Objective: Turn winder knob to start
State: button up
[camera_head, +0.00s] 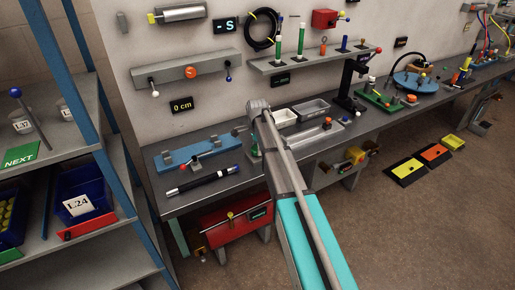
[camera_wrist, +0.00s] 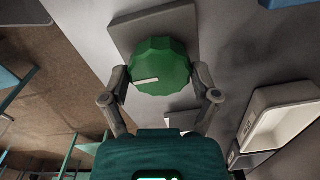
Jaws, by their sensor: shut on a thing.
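In the wrist view a faceted green knob (camera_wrist: 165,58) sits on a grey square plate (camera_wrist: 128,22). A short white mark (camera_wrist: 145,80) shows on the knob's face, pointing to the left and slightly tilted. My gripper (camera_wrist: 161,76) is shut on the knob, with one finger against its left side and one against its right. In the camera_head view my arm reaches over the bench (camera_head: 345,149) and hides most of the knob and the gripper.
A white tray (camera_head: 284,117) and a grey tray (camera_head: 312,108) stand right of my arm. A blue fixture (camera_head: 190,154) and a black cylinder (camera_head: 203,181) lie to its left. Wall panels hang above the bench, and a red box (camera_head: 235,226) sits below it.

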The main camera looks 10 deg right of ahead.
jog(key=shift+w, duration=0.1)
jog(key=o, duration=1)
jog(key=shift+c, duration=0.2)
jog(key=shift+n, duration=0.5)
